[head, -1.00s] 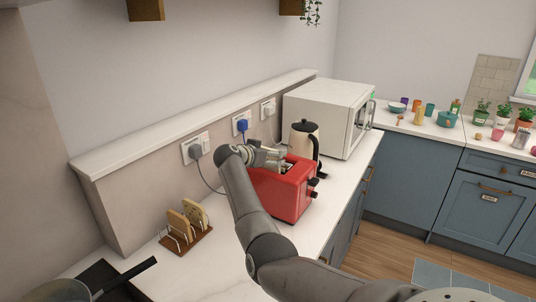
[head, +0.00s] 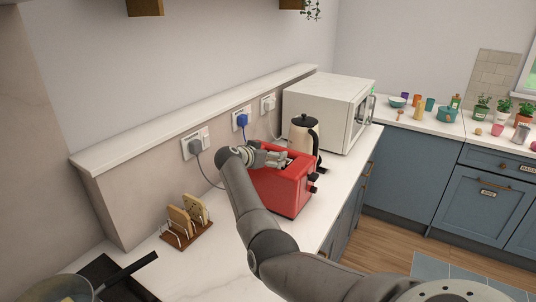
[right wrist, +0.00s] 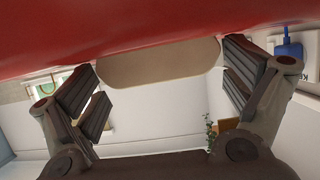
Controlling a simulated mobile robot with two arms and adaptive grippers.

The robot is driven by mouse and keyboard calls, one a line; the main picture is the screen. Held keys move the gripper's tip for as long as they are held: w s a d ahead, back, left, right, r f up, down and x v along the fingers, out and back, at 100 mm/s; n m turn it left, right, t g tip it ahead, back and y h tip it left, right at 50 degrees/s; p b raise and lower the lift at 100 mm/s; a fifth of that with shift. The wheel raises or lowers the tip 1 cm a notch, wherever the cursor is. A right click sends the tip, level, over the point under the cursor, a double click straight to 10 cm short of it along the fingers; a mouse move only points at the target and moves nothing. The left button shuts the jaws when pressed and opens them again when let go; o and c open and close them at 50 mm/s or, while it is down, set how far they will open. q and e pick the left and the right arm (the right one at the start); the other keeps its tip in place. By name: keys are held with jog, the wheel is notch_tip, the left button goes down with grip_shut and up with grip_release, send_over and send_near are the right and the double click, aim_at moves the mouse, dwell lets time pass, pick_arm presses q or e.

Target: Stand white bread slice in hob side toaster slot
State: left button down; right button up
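The red toaster (head: 284,191) stands on the counter, and its top slots are partly covered by my right gripper (head: 280,158). In the right wrist view, a pale beige bread slice (right wrist: 155,64) lies between the two fingertips of my right gripper (right wrist: 165,75), with the red toaster (right wrist: 150,25) filling the top of that picture. My left gripper does not show.
A toast rack (head: 188,238) with bread slices (head: 196,210) stands left of the toaster. A cream kettle (head: 304,135) is close behind the toaster, with a white microwave (head: 325,110) beyond. A pan (head: 75,290) is at the lower left. Plugs and cords hang at the wall.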

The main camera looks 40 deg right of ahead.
dwell(0.3)
jog(key=shift+r, duration=0.25)
jog(key=b+v, duration=0.2)
jog(key=v, duration=1)
jog(key=shift+r, duration=0.4)
jog(key=shift+f, duration=0.1)
